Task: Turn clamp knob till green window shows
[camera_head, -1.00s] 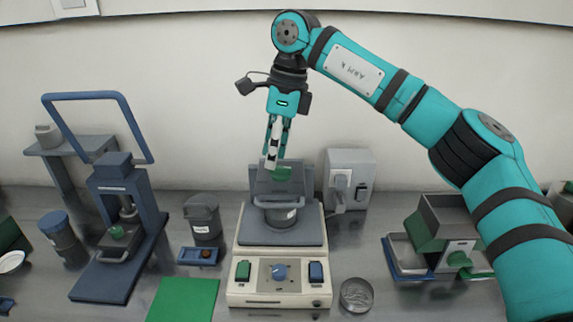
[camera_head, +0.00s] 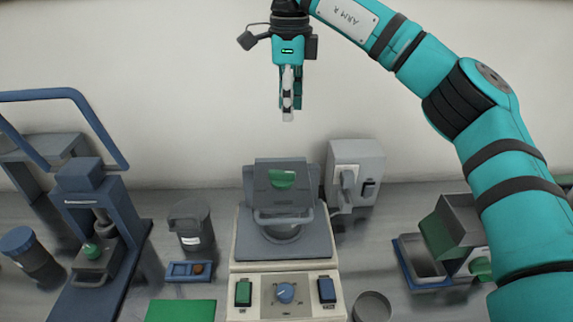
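A beige bench device (camera_head: 245,310) stands at the middle, with a grey plate and a round clamped vessel (camera_head: 284,232) on top. I cannot tell which part is the clamp knob, and no green window is identifiable. My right gripper (camera_head: 288,118) hangs pointing down, above and apart from the green piece. Its fingers are seen edge-on and look empty. My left gripper is not in view.
A blue press (camera_head: 82,193) stands left, with a dark lidded jar (camera_head: 190,225) and a small blue tray (camera_head: 178,271) nearby. A grey box with a lever (camera_head: 355,160) stands behind right. A green mat (camera_head: 180,310) and a round dish (camera_head: 372,308) lie in front.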

